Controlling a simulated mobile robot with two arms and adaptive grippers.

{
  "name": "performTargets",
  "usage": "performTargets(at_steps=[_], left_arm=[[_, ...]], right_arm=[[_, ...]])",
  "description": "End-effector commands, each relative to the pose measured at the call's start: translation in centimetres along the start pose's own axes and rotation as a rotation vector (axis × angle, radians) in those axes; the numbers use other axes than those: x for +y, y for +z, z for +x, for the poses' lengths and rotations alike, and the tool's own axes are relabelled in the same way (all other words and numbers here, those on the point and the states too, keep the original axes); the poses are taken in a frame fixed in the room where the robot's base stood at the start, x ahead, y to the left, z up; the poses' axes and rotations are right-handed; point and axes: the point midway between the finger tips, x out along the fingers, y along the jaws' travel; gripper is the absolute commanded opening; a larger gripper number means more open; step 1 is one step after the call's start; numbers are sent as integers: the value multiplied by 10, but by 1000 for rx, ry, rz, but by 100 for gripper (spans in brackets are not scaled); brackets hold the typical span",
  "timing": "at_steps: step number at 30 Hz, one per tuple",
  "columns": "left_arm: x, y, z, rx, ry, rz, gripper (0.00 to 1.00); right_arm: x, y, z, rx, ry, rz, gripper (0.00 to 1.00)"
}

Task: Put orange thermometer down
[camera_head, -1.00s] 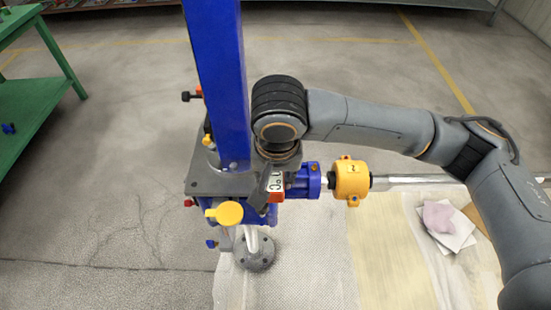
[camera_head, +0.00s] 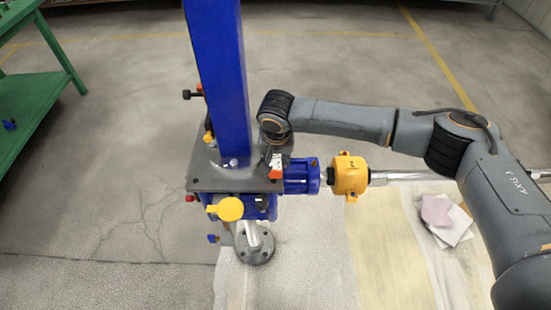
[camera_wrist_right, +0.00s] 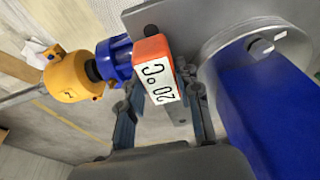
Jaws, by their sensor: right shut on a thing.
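The orange thermometer (camera_wrist_right: 152,48) has an orange end and a white label reading 20 °C. My right gripper (camera_wrist_right: 160,92) is shut on it, with one finger on each side. In the head view the thermometer (camera_head: 276,173) is a small orange and white piece over the right part of the jack's grey plate (camera_head: 205,180), below my right gripper (camera_head: 275,160), which is partly hidden by my wrist. I cannot tell whether the thermometer touches the plate. My left gripper is not in view.
A blue column (camera_head: 220,90) rises from the plate close left of my right wrist. A blue coupling (camera_head: 302,176) and a yellow collar (camera_head: 349,175) on a shaft lie to the right. A yellow knob (camera_head: 230,209) is in front. A green table (camera_head: 45,95) stands far left.

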Motion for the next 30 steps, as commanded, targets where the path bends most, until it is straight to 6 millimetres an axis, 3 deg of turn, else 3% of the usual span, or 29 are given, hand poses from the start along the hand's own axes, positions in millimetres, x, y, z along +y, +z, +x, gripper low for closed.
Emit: performTargets(at_steps=[12,13,14,25,30], left_arm=[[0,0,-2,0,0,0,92],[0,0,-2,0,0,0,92],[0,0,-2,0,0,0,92],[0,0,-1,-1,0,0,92],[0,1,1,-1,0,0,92]], right_arm=[[0,2,7,1,-1,1,0],[0,2,7,1,-1,1,37],[0,1,7,1,0,1,43],[0,0,4,2,0,1,43],[0,1,-18,2,-2,2,43]])
